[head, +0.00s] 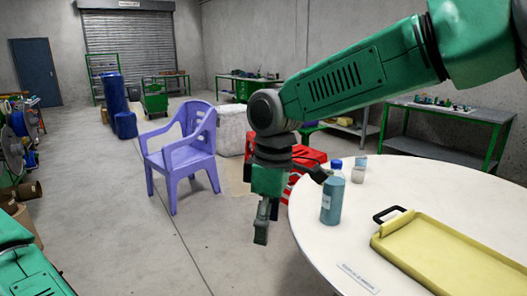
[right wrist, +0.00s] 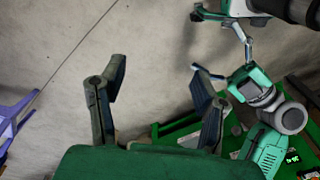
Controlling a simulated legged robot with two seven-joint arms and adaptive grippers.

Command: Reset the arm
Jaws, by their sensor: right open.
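My right arm (head: 345,85) reaches in from the upper right of the head view. Its gripper (head: 287,208) hangs low over the floor, just left of the round table's edge. In the right wrist view the two dark fingers (right wrist: 158,95) stand wide apart with only bare floor and distant clutter between them. The gripper is open and empty. A green link of my left arm (head: 30,272) shows at the bottom left of the head view. I do not make out the left gripper.
The round white table (head: 400,178) carries a blue bottle (head: 332,195), a small clear container (head: 358,170) and a yellow tray (head: 450,262). A purple chair (head: 183,158) and red crate (head: 305,157) stand behind the gripper. Cable reels (head: 18,122) are far left. Floor left of the gripper is clear.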

